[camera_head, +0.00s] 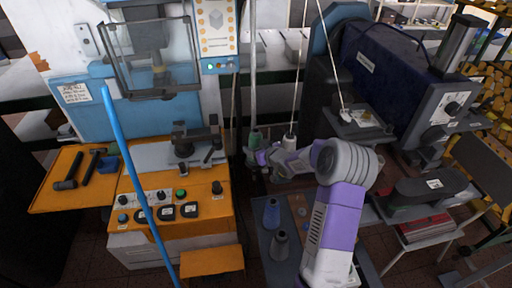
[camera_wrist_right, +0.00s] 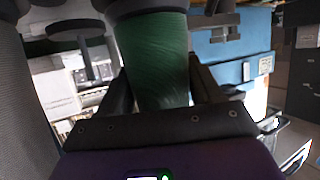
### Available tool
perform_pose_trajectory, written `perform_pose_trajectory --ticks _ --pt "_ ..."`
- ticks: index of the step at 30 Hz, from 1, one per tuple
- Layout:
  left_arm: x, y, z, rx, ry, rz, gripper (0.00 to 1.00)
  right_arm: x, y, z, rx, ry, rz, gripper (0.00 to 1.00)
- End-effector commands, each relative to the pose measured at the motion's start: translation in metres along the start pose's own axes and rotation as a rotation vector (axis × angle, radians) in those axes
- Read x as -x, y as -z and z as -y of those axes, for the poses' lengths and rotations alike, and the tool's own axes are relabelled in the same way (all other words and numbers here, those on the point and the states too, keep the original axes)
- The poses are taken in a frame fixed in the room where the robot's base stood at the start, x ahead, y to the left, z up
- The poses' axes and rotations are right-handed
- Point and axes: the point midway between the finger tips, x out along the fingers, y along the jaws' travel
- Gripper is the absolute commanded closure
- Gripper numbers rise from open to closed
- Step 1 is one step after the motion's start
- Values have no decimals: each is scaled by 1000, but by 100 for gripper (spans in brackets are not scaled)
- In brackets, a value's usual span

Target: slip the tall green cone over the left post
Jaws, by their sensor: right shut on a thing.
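The tall green cone (camera_head: 255,139) stands near the middle of the head view. My right gripper (camera_head: 259,157) reaches it from the right and is shut on it. In the wrist view the green cone (camera_wrist_right: 158,60) fills the space between the two dark fingers, its wide end near the top edge under a dark rim. A white cone (camera_head: 289,142) stands just right of it. I cannot pick out the left post for sure, nor whether the cone is around one. My left gripper is not in view.
A blue cone (camera_head: 271,213) and a dark grey cone (camera_head: 281,245) stand on a grey surface nearer to me. A thin upright rod (camera_head: 252,70) rises behind the green cone. An orange and blue machine (camera_head: 170,225) is at left, a dark blue machine (camera_head: 400,85) at right.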

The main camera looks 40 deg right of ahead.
Motion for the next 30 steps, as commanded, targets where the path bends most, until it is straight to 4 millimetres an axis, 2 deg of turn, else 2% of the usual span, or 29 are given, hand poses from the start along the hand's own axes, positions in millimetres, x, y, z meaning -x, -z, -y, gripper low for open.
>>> perform_pose_trajectory --ticks 8,9,15,24,30 --pt "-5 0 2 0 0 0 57 -2 -4 1 1 0 -2 74" --pt "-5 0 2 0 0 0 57 -2 -4 1 1 0 -2 34" --pt "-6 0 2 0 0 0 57 -3 -6 1 1 0 -2 5" --pt "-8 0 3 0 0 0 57 -3 -9 1 0 0 1 5" --pt "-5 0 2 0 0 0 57 0 -3 5 3 6 0 5"
